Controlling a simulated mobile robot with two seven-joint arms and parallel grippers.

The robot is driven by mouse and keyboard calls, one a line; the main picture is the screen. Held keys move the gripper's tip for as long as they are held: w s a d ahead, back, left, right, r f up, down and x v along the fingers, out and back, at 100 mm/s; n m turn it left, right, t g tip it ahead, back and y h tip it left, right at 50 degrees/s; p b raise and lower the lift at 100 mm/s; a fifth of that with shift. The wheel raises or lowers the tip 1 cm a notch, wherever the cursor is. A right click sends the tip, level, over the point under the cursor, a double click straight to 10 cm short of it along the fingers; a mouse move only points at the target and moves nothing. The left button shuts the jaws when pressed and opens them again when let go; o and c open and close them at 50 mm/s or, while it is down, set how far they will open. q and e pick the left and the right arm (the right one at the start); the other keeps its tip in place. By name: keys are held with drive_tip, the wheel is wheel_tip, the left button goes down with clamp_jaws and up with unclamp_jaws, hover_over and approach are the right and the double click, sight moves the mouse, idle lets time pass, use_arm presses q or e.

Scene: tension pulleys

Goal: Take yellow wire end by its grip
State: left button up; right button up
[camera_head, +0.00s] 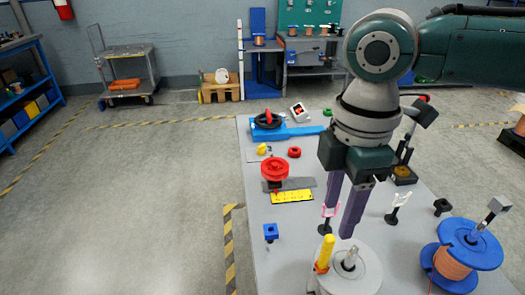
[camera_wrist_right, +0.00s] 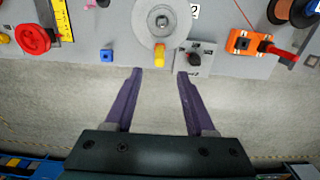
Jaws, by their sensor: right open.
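The yellow wire end's grip (camera_head: 326,252) is a short yellow cylinder standing upright, with an orange part at its foot, at the left side of a light grey round spool (camera_head: 364,277). In the right wrist view the yellow grip (camera_wrist_right: 159,55) is at the near edge of the spool (camera_wrist_right: 148,28). My right gripper (camera_head: 337,229) is open and empty, fingers pointing down close to the grip in the head view. In the wrist view the open fingertips (camera_wrist_right: 160,73) are apart on either side of the grip's line, just short of it. My left gripper is not in view.
The grey table (camera_head: 262,205) holds a red wheel (camera_head: 274,167), a yellow ruler-like plate (camera_head: 292,197), a blue block (camera_head: 270,232) and a blue spool of copper wire (camera_head: 459,267). A pink-topped stand (camera_head: 325,228) is close to my right fingers. An orange device (camera_wrist_right: 252,45) shows in the wrist view.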

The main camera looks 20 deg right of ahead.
sight(331, 237)
drive_tip(key=shift+w+f+b, duration=0.1)
drive_tip(key=shift+f+b, duration=0.4)
wheel_tip(331, 237, down, 5)
drive_tip(key=b, duration=0.5)
drive_tip(key=shift+r, duration=0.2)
drive_tip(key=shift+f+b, duration=0.75)
drive_tip(key=shift+f, duration=0.85)
drive_tip(key=c, duration=0.5)
clamp_jaws()
